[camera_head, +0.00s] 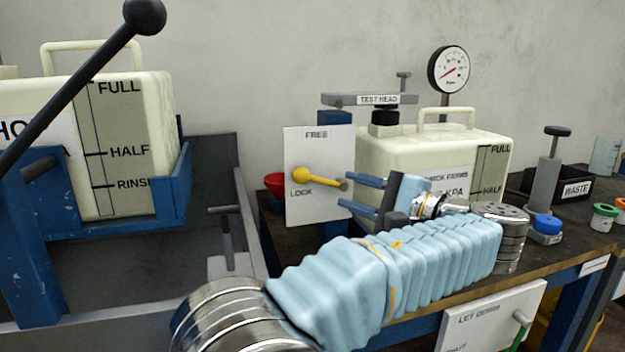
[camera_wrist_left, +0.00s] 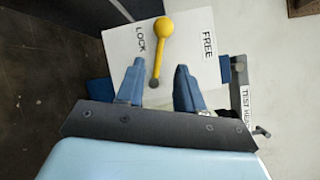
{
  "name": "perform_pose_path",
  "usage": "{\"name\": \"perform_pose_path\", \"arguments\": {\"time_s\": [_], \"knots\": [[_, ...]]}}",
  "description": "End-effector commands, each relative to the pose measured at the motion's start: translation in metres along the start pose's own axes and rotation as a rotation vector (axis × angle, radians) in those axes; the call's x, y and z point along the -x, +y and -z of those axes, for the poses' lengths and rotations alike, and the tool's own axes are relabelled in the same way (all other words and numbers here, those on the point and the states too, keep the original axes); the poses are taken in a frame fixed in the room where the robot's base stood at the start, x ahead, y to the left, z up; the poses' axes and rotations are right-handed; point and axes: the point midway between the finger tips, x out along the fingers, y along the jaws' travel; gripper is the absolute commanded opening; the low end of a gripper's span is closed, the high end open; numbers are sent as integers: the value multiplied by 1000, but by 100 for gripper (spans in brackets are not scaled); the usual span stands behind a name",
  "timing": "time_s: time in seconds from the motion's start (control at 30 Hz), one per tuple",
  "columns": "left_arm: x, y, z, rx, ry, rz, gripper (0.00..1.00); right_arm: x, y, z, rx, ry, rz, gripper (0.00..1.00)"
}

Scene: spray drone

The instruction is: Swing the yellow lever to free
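The yellow lever (camera_head: 320,180) is on a white panel (camera_head: 318,145) marked FREE at the top and LOCK at the lower left. Its ball end points left, closer to the LOCK word, and its grey pivot is at the right. My left gripper (camera_head: 343,190) is in front of the panel near the pivot, with its blue fingers apart and nothing held. In the left wrist view the lever (camera_wrist_left: 158,55) shows between the open fingers (camera_wrist_left: 159,68), its ball beyond the tips. I cannot tell any contact. My right gripper is out of view.
A cream tank (camera_head: 390,155) under the test head (camera_head: 370,99) stands just right of the panel. A gauge (camera_head: 448,69) rises behind it. A red bowl (camera_head: 274,184) sits left of the panel. A larger tank (camera_head: 160,110) and a dark ball-ended bar (camera_head: 80,85) occupy the left.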

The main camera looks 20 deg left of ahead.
Motion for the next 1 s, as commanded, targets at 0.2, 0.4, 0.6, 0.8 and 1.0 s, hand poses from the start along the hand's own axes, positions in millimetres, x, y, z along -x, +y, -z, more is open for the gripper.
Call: {"name": "perform_pose_path", "arguments": {"time_s": [0.2, 0.4, 0.6, 0.8, 1.0], "knots": [[-52, 1, 0, -1, -2, -3, 37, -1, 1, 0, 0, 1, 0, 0], [-81, 0, 0, -1, -1, -2, 37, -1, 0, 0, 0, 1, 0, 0], [-90, 0, 0, 0, 1, 0, 37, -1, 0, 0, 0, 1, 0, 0], [-90, 0, 0, 0, 1, -1, 37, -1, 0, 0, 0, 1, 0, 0], [-90, 0, 0, -1, 1, -1, 8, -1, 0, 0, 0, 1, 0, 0]]}}
